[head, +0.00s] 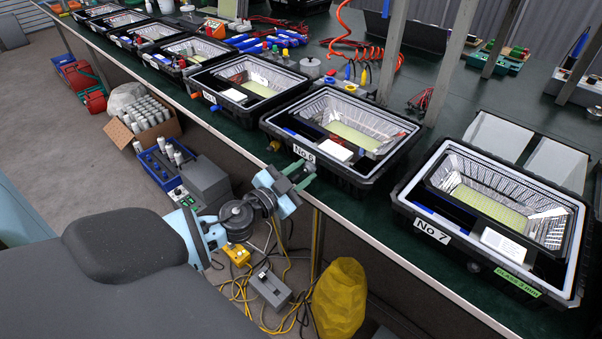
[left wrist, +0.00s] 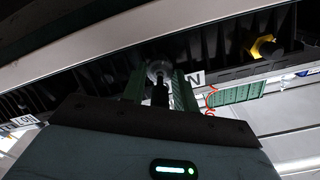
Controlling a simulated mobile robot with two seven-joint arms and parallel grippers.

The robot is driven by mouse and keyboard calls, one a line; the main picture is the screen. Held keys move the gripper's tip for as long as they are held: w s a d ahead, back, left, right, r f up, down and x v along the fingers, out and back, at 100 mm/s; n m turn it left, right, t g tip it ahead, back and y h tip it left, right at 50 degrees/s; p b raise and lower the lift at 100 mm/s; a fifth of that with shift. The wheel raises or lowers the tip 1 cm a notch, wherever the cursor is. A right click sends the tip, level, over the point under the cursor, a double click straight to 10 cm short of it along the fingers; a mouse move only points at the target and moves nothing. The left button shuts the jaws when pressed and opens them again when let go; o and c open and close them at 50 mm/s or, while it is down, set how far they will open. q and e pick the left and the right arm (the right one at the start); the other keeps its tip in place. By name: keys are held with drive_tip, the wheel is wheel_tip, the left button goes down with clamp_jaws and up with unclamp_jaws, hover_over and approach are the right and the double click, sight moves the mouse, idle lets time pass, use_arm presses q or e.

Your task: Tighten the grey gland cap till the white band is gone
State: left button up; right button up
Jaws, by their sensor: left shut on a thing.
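The floodlight housing marked No 6 (head: 268,118) stands at the table's front edge, with its black front wall facing me. The fingers hide most of the cap in the head view. I cannot make out a white band. My right gripper is not in view.
A yellow-orange gland (left wrist: 265,47) sticks out of the same wall. Housing No 7 (head: 407,205) stands to the right, and other housings (head: 193,78) line the table to the left. A yellow bag (head: 340,298) and cables lie below.

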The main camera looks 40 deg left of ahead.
use_arm(q)
drive_tip(key=m, duration=0.3)
drive_tip(key=shift+m, duration=0.3)
drive_tip(key=m, duration=0.4)
drive_tip(key=shift+m+p, duration=0.3)
drive_tip(key=m, duration=0.3)
drive_tip(key=shift+m, duration=0.3)
drive_tip(key=m, duration=0.3)
drive_tip(key=shift+m+p, duration=0.3)
drive_tip(key=shift+p, duration=0.05)
drive_tip(key=m, duration=0.3)
drive_tip(key=shift+m, duration=0.4)
drive_tip(key=m+p, duration=0.1)
drive_tip(key=m, duration=0.8)
drive_tip(key=shift+p, duration=0.35)
drive_tip(key=shift+m, duration=0.9)
